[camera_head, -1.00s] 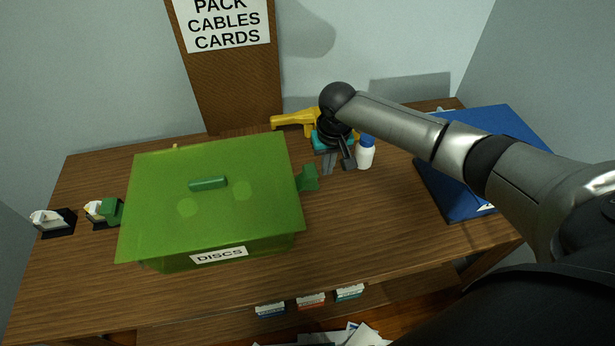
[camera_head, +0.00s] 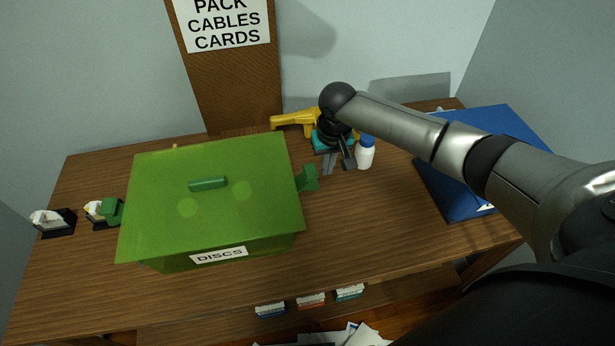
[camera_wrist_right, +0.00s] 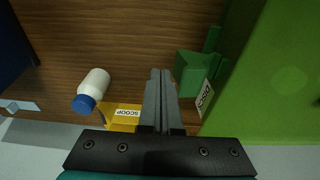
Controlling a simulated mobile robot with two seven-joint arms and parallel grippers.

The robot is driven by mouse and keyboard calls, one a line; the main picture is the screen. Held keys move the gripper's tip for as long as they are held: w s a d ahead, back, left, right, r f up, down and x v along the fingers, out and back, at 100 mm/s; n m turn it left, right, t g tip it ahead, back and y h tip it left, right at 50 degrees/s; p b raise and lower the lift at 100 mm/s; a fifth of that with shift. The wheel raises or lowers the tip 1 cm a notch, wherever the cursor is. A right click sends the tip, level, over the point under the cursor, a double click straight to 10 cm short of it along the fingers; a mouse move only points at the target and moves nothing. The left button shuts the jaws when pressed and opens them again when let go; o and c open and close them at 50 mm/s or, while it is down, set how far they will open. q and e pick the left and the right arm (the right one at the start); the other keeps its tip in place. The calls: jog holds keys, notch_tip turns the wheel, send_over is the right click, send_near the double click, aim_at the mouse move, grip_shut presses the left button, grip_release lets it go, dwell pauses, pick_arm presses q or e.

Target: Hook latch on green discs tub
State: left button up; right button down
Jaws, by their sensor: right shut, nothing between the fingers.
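The green discs tub (camera_head: 162,263) stands on the table with its green lid (camera_head: 215,215) on top and a "DISCS" label on the front. A green latch (camera_head: 309,178) sticks out from its right side. Whether the latch is hooked cannot be told. My left gripper is not in view.
A white bottle with a blue cap (camera_head: 365,154) stands right of my gripper. A yellow scoop (camera_head: 294,120) lies behind it. Small dispensers (camera_head: 53,221) sit at the left. The front right tabletop is clear.

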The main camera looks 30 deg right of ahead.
aim_at(316, 170)
jog(key=shift+a, duration=0.1)
dwell(0.3)
jog(key=shift+w+a+r+p, duration=0.2)
jog(key=shift+a+r+p, duration=0.75)
jog(key=shift+p, duration=0.4)
jog(key=shift+a, duration=0.25)
jog(key=shift+s+d+r+p, duration=0.15)
jog(key=shift+d+r+p, duration=0.4)
jog(key=shift+d+p, duration=0.35)
jog(key=shift+s+d+r+p, duration=0.15)
jog(key=shift+d+r+p, duration=0.45)
jog(key=shift+p, duration=0.5)
